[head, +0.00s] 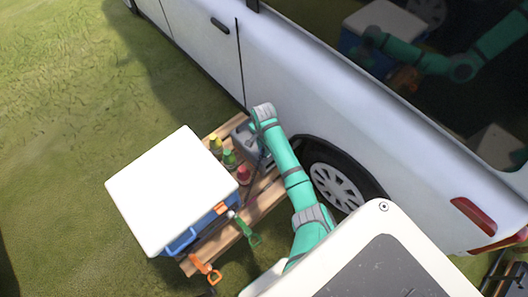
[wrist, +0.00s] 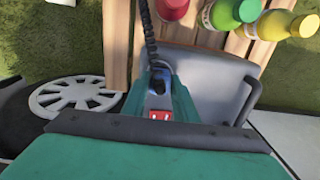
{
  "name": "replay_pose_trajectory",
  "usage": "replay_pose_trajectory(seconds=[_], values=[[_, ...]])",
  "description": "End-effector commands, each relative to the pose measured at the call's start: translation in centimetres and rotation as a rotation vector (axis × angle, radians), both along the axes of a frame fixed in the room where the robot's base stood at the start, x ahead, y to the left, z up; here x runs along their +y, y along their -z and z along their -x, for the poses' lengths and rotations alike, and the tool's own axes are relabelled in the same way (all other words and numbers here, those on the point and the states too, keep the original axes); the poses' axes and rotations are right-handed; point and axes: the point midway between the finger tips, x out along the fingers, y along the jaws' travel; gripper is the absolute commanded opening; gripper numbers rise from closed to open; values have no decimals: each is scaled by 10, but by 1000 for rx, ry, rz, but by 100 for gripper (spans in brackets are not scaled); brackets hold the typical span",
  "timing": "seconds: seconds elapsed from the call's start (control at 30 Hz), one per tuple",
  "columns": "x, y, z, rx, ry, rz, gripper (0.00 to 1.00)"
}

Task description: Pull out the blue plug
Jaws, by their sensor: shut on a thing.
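The blue plug (wrist: 157,84) is in the middle of the wrist view, on the end of a dark ribbed cable (wrist: 150,35) that comes down from the top. My gripper (wrist: 165,100) is at the plug and shut on it; its fingers are mostly hidden by the green wrist housing below. A red and white marked part sits just below the plug. A grey container (wrist: 205,80) lies behind and to the right of it. In the head view my gripper (head: 262,125) is over the grey container (head: 243,137) at the bench's far end; the plug cannot be made out there.
The wooden bench (head: 262,200) carries several bottles (head: 229,159) beside the container. A box with a white lid (head: 170,190) stands to the left. A white van (head: 330,100) stands close behind.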

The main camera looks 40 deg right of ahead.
Motion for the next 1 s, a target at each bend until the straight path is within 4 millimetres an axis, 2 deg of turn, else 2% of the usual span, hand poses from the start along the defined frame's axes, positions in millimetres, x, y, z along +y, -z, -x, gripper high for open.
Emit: replay_pose_trajectory(seconds=[1.0], values=[[0, -35, 0, -1, 0, 1, 0]])
